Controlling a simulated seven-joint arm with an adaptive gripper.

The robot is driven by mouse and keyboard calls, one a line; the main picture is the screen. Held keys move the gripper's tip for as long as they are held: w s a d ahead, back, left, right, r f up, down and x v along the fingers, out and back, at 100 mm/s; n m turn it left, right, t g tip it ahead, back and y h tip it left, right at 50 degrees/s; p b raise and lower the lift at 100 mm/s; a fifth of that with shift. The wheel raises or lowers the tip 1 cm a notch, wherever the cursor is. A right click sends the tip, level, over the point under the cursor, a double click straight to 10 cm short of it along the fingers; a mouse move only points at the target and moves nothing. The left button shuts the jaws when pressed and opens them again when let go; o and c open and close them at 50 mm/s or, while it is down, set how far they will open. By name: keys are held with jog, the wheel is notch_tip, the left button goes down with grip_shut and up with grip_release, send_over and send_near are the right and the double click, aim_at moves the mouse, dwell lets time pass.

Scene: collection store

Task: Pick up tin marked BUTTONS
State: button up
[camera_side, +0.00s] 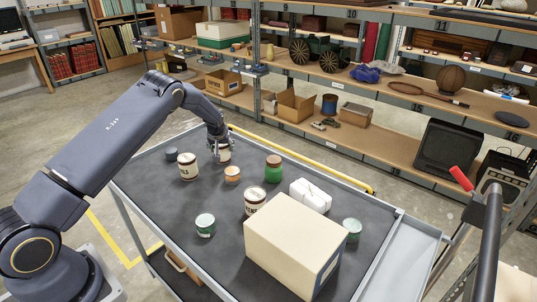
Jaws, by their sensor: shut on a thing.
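My gripper (217,142) points down at the far side of the dark-topped cart (160,190). It is shut on a pale cream tin (224,156), whose label I cannot read and whose upper part the fingers hide. I cannot tell whether the tin touches the cart top. A similar cream tin with a dark lid and dark lettering (188,168) stands to its left. Another lettered cream tin (255,203) stands nearer, beside the big box. I cannot read BUTTONS on any of them.
Around them stand an orange tin (232,175), a green jar (273,170), a dark tin (171,154), green tins (205,226) (352,229) and a white package (311,195). A large cream box (290,247) fills the near right. The cart's left front is clear.

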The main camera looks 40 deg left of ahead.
jog(key=shift+c, duration=0.7)
jog(key=shift+r, duration=0.1)
